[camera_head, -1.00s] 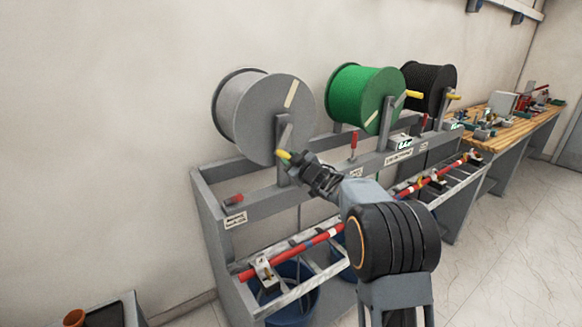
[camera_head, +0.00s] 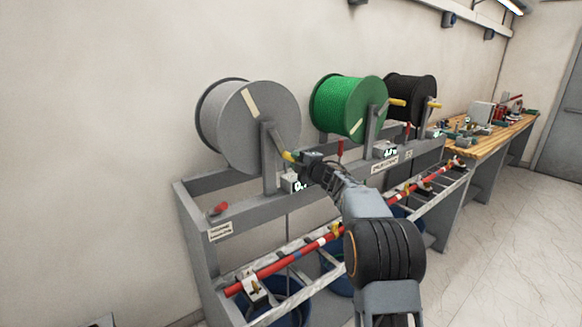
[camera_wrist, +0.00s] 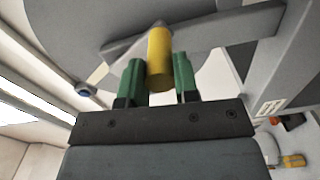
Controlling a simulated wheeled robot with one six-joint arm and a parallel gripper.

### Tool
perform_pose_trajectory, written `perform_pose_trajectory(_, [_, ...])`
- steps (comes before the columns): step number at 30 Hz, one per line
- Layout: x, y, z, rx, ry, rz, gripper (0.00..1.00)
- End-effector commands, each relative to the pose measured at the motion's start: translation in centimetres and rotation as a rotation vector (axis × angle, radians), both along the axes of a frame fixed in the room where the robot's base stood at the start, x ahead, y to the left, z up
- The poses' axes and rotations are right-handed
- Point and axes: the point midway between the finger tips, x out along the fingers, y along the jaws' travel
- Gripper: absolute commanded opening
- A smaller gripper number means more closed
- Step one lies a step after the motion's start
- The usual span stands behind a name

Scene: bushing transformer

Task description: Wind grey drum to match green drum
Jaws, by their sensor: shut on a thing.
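The grey drum (camera_head: 225,135) is the leftmost of three drums on a grey rack, with a pale strip (camera_head: 250,103) at the upper part of its face. Its crank arm (camera_head: 276,140) points down and to the right, ending in a yellow handle (camera_head: 288,157). My gripper (camera_head: 296,159) is shut on this handle. In the wrist view the yellow handle (camera_wrist: 159,60) stands between the green fingers. The green drum (camera_head: 345,105) is in the middle, its pale strip (camera_head: 356,127) low on its face. Its crank has a yellow handle (camera_head: 397,102) pointing right.
A black drum (camera_head: 411,90) stands beyond the green one. A counter box (camera_head: 292,183) by the grey drum is partly hidden by my gripper; another (camera_head: 385,150) sits by the green drum. Red levers and a red bar (camera_head: 290,262) line the rack. Open floor lies at right.

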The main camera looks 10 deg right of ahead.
Motion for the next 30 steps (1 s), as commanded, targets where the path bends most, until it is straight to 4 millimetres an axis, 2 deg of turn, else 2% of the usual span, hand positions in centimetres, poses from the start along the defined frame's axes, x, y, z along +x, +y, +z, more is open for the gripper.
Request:
perform_pose_trajectory(12, [0.7, -1.9, 1.6, -0.228, -0.100, -0.005, 0.00])
perform_pose_trajectory(30, [0.9, -2.2, 2.1, -0.295, -0.130, -0.002, 0.00])
